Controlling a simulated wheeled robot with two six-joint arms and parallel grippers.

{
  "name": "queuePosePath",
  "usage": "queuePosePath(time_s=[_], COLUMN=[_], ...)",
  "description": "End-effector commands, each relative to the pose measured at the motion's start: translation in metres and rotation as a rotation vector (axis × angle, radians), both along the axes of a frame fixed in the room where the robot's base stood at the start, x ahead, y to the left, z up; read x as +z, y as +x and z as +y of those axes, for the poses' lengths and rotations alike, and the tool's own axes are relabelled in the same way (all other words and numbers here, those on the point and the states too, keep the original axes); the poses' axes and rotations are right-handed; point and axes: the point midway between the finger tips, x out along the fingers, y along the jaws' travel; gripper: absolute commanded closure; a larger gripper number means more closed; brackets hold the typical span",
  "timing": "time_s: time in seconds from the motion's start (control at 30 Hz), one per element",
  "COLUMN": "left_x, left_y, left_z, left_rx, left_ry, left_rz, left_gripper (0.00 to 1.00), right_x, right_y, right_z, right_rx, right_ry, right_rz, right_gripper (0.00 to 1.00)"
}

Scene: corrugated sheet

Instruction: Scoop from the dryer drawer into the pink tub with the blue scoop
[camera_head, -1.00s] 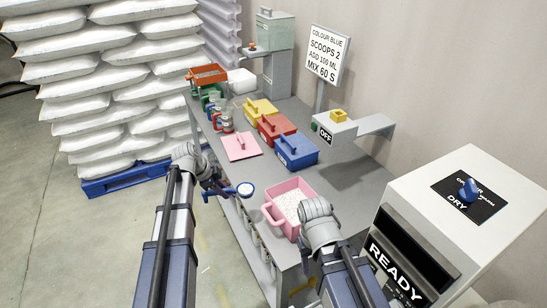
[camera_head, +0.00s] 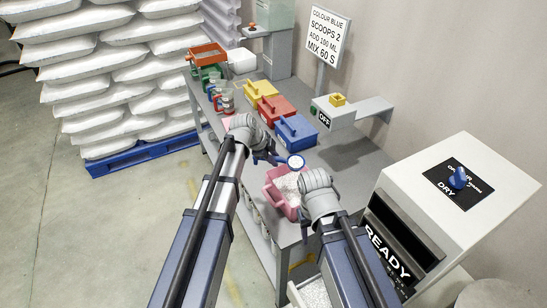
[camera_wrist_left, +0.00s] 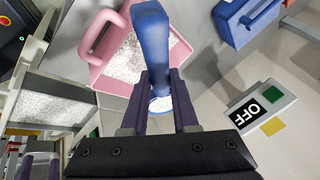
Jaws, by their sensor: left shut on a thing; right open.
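My left gripper (camera_wrist_left: 157,95) is shut on the handle of the blue scoop (camera_wrist_left: 152,40). In the head view the scoop (camera_head: 297,161) holds white granules, just above the far rim of the pink tub (camera_head: 272,198). The tub also shows in the left wrist view (camera_wrist_left: 96,58), with white granules in it. The dryer drawer (camera_head: 293,292) is out at the bottom of the head view, with white granules in it. It seems to show in the left wrist view too (camera_wrist_left: 62,77). My right gripper (camera_head: 304,232) is open, mostly hidden below its wrist, near the dryer's front.
The white dryer (camera_head: 430,165) stands at the right, its panel reading READY. Blue (camera_head: 297,133), red and yellow lidded tubs line the bench behind the pink tub. A mixer stand marked OFF (camera_head: 338,112) is by the wall. Open floor lies to the left.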

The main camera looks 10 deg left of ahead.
Motion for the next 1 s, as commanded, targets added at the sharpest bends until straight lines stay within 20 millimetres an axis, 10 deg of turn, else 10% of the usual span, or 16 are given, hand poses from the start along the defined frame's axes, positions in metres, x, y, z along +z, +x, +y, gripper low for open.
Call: queuePosePath(time_s=[1.0], left_x=[-0.037], left_y=[-0.030], left_z=[-0.003], left_rx=[-0.150], left_ry=[0.203], left_rz=[-0.954], left_gripper=[1.00], right_x=[-0.164], right_y=[0.000], right_z=[0.000], right_rx=[-0.001], right_ry=[0.000], right_rz=[0.000], right_gripper=[0.50])
